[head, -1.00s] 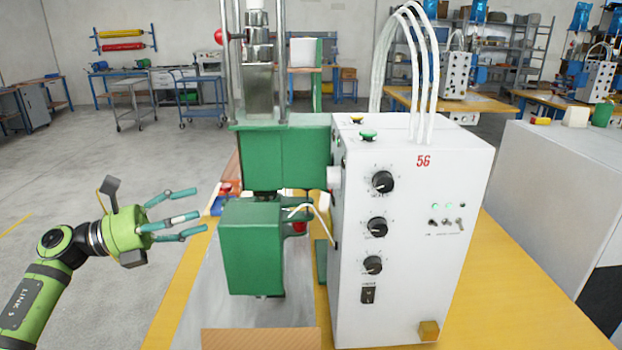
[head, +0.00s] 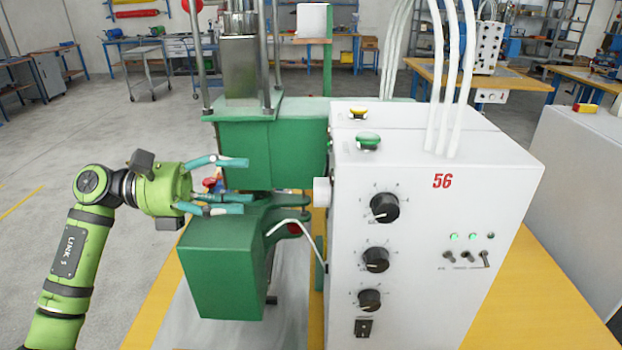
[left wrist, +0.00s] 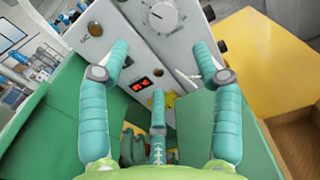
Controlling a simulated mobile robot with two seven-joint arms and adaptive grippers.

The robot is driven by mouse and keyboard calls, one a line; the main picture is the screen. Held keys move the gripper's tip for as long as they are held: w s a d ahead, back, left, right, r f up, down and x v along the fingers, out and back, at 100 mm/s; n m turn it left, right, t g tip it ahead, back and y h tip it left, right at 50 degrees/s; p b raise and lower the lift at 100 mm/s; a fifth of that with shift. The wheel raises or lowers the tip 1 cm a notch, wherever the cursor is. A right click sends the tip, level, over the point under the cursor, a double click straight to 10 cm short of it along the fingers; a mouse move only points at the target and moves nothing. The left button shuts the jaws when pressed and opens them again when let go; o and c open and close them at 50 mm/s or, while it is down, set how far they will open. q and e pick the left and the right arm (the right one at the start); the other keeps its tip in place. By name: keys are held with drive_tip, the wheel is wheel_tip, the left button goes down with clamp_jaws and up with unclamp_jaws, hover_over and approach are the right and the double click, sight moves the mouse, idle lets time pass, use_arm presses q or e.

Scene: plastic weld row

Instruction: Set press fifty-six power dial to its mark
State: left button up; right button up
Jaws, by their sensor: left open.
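The white control box of press fifty-six (head: 420,250) stands right of centre in the head view, with a red "56" on its front. Three black dials run down its face: top (head: 384,208), middle (head: 375,260) and bottom (head: 369,300). Their small labels and marks are too fine to read. My left gripper (head: 243,186) is open and empty, left of the box by the green press (head: 225,265), apart from the dials. In the left wrist view, a dial (left wrist: 163,15) and a red-lit switch (left wrist: 139,84) show beyond the open fingers (left wrist: 160,65). My right gripper is out of view.
A black rocker switch (head: 363,327) sits below the dials; toggles (head: 467,255) are at right. Green (head: 368,140) and yellow (head: 358,112) buttons top the box, and white hoses (head: 452,90) rise from it. The green press body blocks room left of the box.

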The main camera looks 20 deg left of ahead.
use_arm(q)
drive_tip(key=p, duration=0.3)
approach(322, 192)
drive_tip(key=w+d, duration=0.1)
drive_tip(key=w, duration=0.1)
drive_tip(key=x, duration=0.2)
drive_tip(key=f+p+x, duration=0.1)
drive_tip(key=x, duration=0.2)
drive_tip(key=shift+w+d+f, duration=0.15)
drive_tip(key=shift+d, duration=0.15)
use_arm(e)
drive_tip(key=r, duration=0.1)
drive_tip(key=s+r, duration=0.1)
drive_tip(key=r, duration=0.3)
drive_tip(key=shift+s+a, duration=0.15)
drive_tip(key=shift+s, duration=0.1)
use_arm(q)
drive_tip(key=shift+c, duration=1.2)
drive_tip(key=c, duration=0.7)
drive_tip(key=shift+c, duration=1)
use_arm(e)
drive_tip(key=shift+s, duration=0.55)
